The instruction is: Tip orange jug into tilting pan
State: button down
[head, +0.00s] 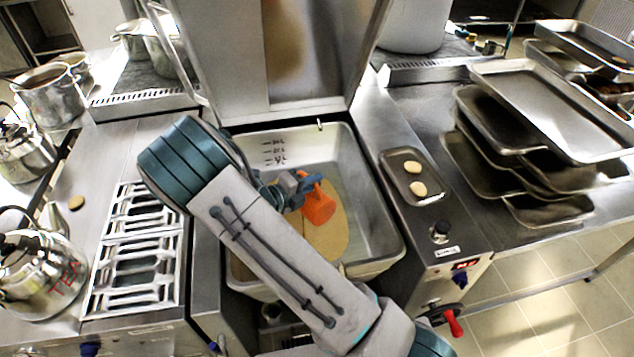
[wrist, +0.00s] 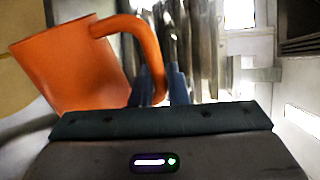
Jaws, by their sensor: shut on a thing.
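The orange jug (head: 319,207) is held over the tilting pan (head: 371,215), tilted, in the head view. It also shows at the upper left of the wrist view (wrist: 72,70), with its handle running down to my fingers. My gripper (head: 303,186) is shut on the jug's handle. The tilting pan is a deep steel basin with its lid raised behind it. A tan patch (head: 330,246) covers part of the pan's floor below and beside the jug. I cannot see inside the jug. My arm hides the pan's left front part.
A small tray (head: 408,152) with two pale round pieces sits right of the pan. Stacked trays (head: 560,100) stand farther right. A burner grate (head: 137,245) and steel kettles (head: 40,275) are on the left. The raised lid (head: 270,90) closes off the back.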

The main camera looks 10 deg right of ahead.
aim_at(305, 174)
jog(key=shift+w+a+r+n+g, duration=0.25)
jog(key=shift+w+a+n, duration=0.15)
jog(key=shift+w, duration=0.3)
jog(key=shift+w+a+r+n+g, duration=0.15)
jog(key=shift+w+a+r+n, duration=0.15)
jog(key=shift+w+n, duration=0.3)
jog(key=shift+w+a+r+n+h, duration=0.15)
jog(key=shift+w+a+n, duration=0.2)
jog(key=shift+w, duration=0.2)
jog(key=shift+w+a+f+n+h, duration=0.1)
jog(key=shift+w+a+n+h, duration=0.15)
jog(key=shift+w, duration=0.3)
jog(key=shift+w+a+r+n+h, duration=0.1)
jog(key=shift+w+a+n, duration=0.25)
jog(key=shift+w, duration=0.2)
jog(key=shift+g, duration=0.3)
jog(key=shift+s+d, duration=0.1)
